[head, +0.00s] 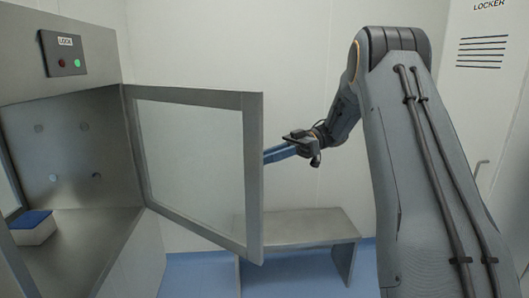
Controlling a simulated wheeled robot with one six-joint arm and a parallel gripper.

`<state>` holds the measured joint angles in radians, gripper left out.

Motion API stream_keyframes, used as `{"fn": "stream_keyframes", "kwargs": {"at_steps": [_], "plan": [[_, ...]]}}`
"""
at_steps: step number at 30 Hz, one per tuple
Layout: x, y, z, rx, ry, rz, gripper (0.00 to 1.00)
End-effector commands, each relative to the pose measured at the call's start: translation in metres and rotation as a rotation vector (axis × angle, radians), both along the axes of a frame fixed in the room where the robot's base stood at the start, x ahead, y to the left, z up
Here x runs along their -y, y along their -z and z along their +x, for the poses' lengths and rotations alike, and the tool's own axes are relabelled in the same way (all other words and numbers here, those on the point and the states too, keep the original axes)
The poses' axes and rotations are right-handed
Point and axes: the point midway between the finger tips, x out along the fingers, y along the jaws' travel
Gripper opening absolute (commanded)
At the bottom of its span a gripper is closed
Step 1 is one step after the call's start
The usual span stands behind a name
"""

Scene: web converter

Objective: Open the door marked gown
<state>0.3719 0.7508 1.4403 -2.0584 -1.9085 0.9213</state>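No door marked gown shows in the head view. A framed glass door (198,160) stands swung open from a steel pass-through cabinet (50,85) at the left. My gripper (270,156) is just right of this door's free edge, with its blue fingers pointing left at the frame. I cannot tell whether the fingertips touch the door or end behind it. Their opening cannot be made out from this side. A panel (62,53) marked LOCK, with a red and a green light, is on the cabinet above the opening; the green light looks lit.
A white box with a blue top (32,228) sits inside the cabinet. A low steel bench (300,226) stands against the back wall, behind the open door. A white cabinet marked LOCKER (485,95) stands at the right, partly behind my arm. Blue floor shows around the bench.

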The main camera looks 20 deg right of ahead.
Motion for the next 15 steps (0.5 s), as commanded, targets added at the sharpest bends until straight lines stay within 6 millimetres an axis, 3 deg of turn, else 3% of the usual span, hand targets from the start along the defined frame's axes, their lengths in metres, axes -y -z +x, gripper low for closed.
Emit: {"fn": "stream_keyframes", "kwargs": {"at_steps": [1, 15], "plan": [[-0.005, -0.082, 0.007, 0.078, 0.018, 0.186, 0.28], [-0.002, -0.093, 0.008, 0.081, 0.024, 0.186, 0.28]]}}
